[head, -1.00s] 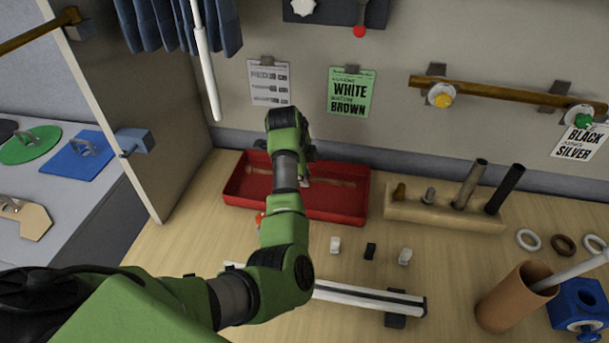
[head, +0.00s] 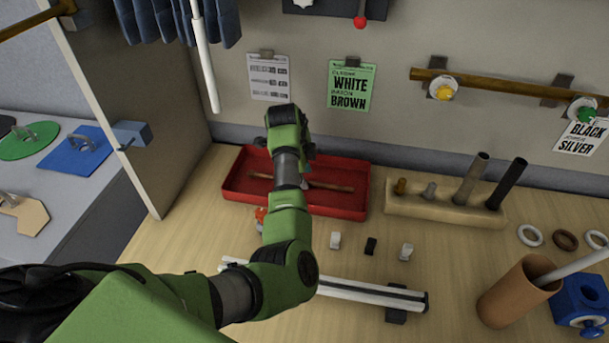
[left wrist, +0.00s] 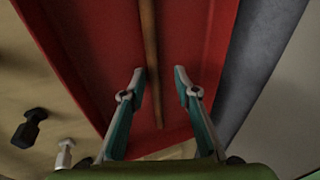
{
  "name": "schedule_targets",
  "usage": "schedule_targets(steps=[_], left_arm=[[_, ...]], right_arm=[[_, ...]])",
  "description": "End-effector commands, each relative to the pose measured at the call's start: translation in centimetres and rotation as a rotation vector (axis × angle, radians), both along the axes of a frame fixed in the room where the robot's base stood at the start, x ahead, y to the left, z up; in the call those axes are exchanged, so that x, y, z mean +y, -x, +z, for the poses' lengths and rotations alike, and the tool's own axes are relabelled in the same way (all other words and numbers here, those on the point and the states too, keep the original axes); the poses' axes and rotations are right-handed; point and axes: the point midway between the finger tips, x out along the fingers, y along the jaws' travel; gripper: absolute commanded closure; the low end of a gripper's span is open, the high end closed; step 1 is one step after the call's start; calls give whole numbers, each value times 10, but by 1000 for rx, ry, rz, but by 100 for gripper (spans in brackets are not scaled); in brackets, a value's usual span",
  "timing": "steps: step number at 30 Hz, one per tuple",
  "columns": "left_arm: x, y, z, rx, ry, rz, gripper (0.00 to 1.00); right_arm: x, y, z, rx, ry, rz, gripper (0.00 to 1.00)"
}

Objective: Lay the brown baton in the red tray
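The brown baton (head: 330,187) lies lengthwise on the floor of the red tray (head: 345,212), and part of it is hidden behind my left arm in the head view. In the left wrist view the baton (left wrist: 151,40) runs along the red tray (left wrist: 90,60). My left gripper (left wrist: 158,73) is open above the tray, its two fingers apart with the baton passing between and below them. In the head view its fingers are mostly hidden by my own arm. My right gripper is not in view.
A wooden block (head: 440,209) with upright pegs stands right of the tray. Small white and black pieces (head: 370,247) and a white rail (head: 370,291) lie in front. A brown cup (head: 518,294) and blue box (head: 582,303) stand at the right. A panel (head: 130,100) rises at left.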

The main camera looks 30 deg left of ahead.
Motion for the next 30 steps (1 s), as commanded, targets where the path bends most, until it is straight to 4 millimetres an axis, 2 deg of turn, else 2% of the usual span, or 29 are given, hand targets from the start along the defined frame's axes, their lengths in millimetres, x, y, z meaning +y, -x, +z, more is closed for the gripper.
schedule_targets(steps=[9, 15, 20, 30], left_arm=[[-1, -2, 57, -7, 2, 1, 71], [-1, -1, 87, -3, 1, 0, 71], [-1, 0, 96, 0, 2, -1, 71], [-1, 0, 97, 0, 1, 0, 71]], right_arm=[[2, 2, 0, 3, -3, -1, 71], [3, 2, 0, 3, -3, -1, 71], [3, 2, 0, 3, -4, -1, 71], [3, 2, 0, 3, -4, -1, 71]])
